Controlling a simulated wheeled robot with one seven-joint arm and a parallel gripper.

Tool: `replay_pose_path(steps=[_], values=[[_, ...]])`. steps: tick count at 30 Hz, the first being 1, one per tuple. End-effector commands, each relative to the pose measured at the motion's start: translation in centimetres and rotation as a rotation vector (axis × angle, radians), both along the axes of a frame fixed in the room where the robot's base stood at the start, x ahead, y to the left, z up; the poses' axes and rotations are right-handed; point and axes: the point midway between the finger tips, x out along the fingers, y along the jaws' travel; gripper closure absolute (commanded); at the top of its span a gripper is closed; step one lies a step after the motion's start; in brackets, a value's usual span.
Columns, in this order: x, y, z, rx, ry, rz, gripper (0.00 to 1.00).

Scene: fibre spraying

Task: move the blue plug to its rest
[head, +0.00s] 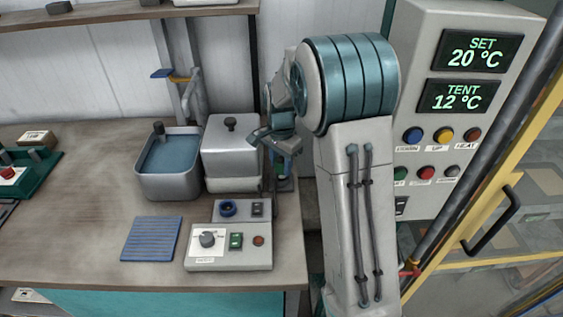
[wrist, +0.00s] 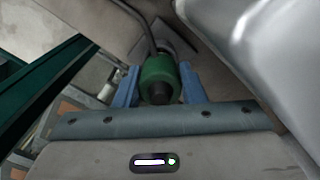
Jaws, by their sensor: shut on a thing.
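My gripper (wrist: 160,88) is shut on a green cylinder (wrist: 158,68) with a dark round end, held between its two blue fingers. A grey cable or rod runs up from near the cylinder. In the head view my gripper (head: 285,160) is low, just right of the lidded metal box, where its fingers and the held thing are partly hidden. I see no part clearly identifiable as a blue plug.
A water-filled metal basin (head: 168,185) and a lidded metal box (head: 230,160) stand behind the control box. A blue ribbed mat (head: 151,239) lies to its left. A tall panel with displays (head: 460,95) stands right of my arm. The front left of the bench (head: 70,240) is clear.

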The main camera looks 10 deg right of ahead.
Motion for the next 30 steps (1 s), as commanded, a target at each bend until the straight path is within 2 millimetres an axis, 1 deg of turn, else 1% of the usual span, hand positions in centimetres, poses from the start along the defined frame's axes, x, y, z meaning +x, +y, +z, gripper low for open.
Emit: replay_pose_path(steps=[23, 24, 26, 30], values=[[0.0, 0.0, -2.0, 0.0, 0.0, 0.0, 0.87], [0.0, 0.0, -1.9, 0.0, 0.0, 0.0, 0.55], [0.0, 0.0, -1.9, 0.0, 0.0, 0.0, 0.39], [0.0, 0.0, -1.9, 0.0, 0.0, 0.0, 0.38]])
